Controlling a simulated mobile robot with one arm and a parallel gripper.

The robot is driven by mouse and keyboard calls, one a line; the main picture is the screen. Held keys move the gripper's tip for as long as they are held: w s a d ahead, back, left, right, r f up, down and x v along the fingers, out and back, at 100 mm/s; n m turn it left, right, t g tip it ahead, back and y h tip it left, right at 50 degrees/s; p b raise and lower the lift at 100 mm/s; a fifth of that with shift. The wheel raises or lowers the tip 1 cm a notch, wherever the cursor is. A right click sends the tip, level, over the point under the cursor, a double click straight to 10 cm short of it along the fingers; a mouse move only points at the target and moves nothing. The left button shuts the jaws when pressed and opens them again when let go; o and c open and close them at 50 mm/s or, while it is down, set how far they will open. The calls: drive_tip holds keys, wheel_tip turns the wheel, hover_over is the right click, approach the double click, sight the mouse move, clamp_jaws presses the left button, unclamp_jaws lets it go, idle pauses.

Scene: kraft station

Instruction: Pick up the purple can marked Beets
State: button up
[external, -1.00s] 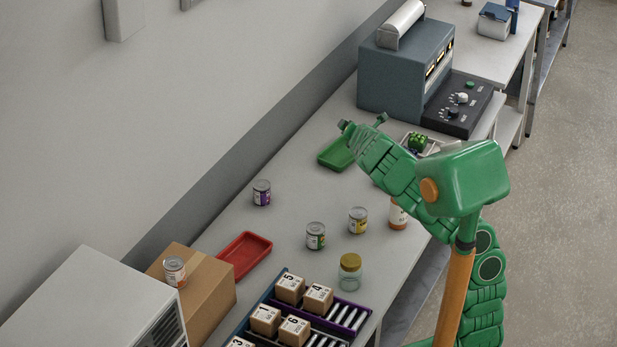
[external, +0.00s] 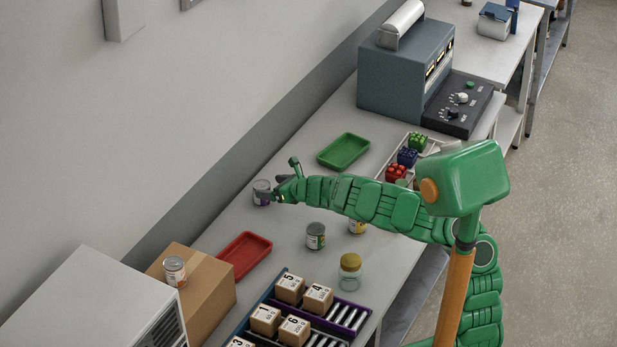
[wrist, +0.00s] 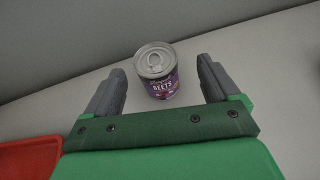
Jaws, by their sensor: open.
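The purple can marked Beets (wrist: 161,80) stands upright on the table in the wrist view, its pull-tab lid facing the camera. It lies between the lines of my two open fingers, toward their tips, with a gap on each side. In the external view the can (external: 261,191) stands near the wall, partly hidden by my gripper (external: 275,193), which is close to its right side. In the wrist view my gripper (wrist: 160,88) is open, with nothing held.
A red tray (external: 246,255) lies in front of the can and a green tray (external: 343,151) behind. Another can (external: 174,270) sits on a cardboard box (external: 208,293).

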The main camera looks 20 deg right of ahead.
sight(258, 186)
drive_tip(key=shift+a+x, duration=0.2)
drive_tip(key=shift+x, duration=2.85)
drive_tip(key=c, duration=1.2)
drive_tip(key=shift+o, duration=0.2)
